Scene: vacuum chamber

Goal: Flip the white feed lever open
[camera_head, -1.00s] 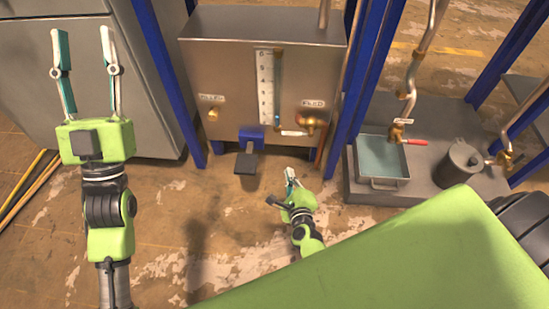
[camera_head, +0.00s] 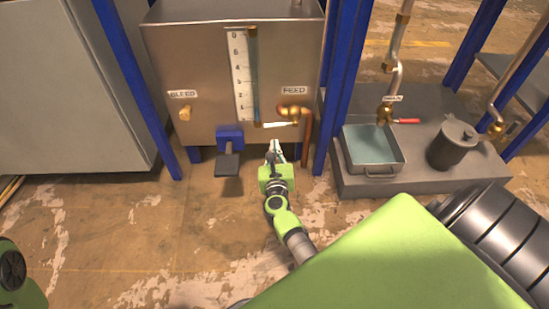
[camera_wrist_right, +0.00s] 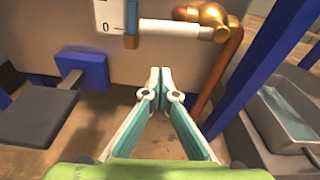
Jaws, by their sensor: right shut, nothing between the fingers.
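The white feed lever (camera_head: 277,125) lies roughly level on the brass feed valve (camera_head: 296,111), under the FEED label on the front of the metal tank (camera_head: 215,70). In the right wrist view the lever (camera_wrist_right: 172,29) points left from the brass fitting (camera_wrist_right: 208,20) towards the gauge tube. My right gripper (camera_head: 273,146) is shut and empty, just below the lever. In the wrist view its fingertips (camera_wrist_right: 159,73) are together, below the lever with a gap between in the picture. My left gripper is out of view.
A blue bracket with a dark pedal (camera_head: 228,164) sits left of my right gripper. A copper pipe (camera_head: 307,135) and a blue post (camera_head: 342,80) stand close on the right. A bleed knob (camera_head: 185,113), a red-handled drain valve (camera_head: 386,115) and a water tray (camera_head: 372,150) are farther off.

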